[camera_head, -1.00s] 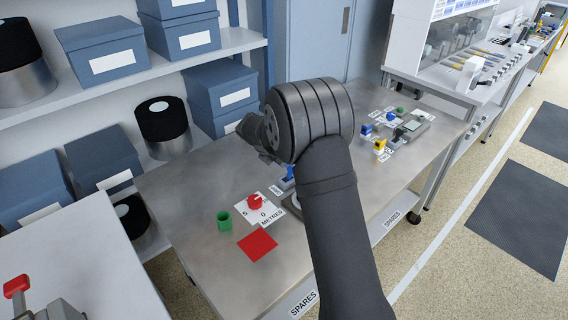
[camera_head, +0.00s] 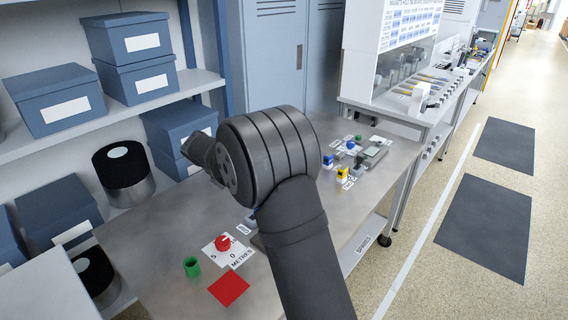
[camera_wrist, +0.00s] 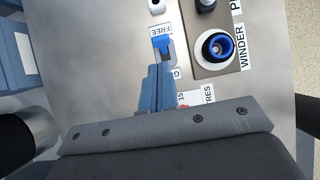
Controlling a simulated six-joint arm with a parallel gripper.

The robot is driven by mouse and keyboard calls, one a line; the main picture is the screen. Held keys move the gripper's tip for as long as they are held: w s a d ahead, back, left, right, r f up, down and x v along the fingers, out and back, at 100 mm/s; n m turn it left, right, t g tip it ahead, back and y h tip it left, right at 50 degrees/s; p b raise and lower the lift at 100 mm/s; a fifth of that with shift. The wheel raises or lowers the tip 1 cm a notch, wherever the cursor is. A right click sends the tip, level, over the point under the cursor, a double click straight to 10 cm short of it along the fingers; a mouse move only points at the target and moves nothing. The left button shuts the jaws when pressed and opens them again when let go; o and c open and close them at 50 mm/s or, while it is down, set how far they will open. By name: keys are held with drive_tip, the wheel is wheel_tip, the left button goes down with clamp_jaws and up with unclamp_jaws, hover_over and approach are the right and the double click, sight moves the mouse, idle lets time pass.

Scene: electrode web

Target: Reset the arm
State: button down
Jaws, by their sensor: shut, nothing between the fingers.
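My gripper (camera_wrist: 158,74) shows in the wrist view as narrow blue-grey fingers held together. It is empty. A blue lever-like part (camera_wrist: 161,43) beside a FREE label lies just beyond the fingertips; I cannot tell whether they touch it. My dark arm and rounded wrist (camera_head: 265,150) stand over the metal bench (camera_head: 150,230) in the head view, with the wrist end pointing left. The fingers cannot be made out there.
In the wrist view a blue-ringed part (camera_wrist: 217,46) sits by the WINDER label. The bench also bears a red knob (camera_head: 223,243), a green cup (camera_head: 192,267), a red square (camera_head: 229,288) and a yellow block (camera_head: 342,173). Shelves with blue boxes (camera_head: 52,98) stand at left.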

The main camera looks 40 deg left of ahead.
drive_tip(key=x, duration=0.3)
drive_tip(key=s+x, duration=0.1)
drive_tip(key=x, duration=0.2)
drive_tip(key=f+x, duration=0.1)
drive_tip(key=x, duration=0.2)
drive_tip(key=shift+s+f, duration=0.2)
drive_tip(key=shift+f, duration=0.25)
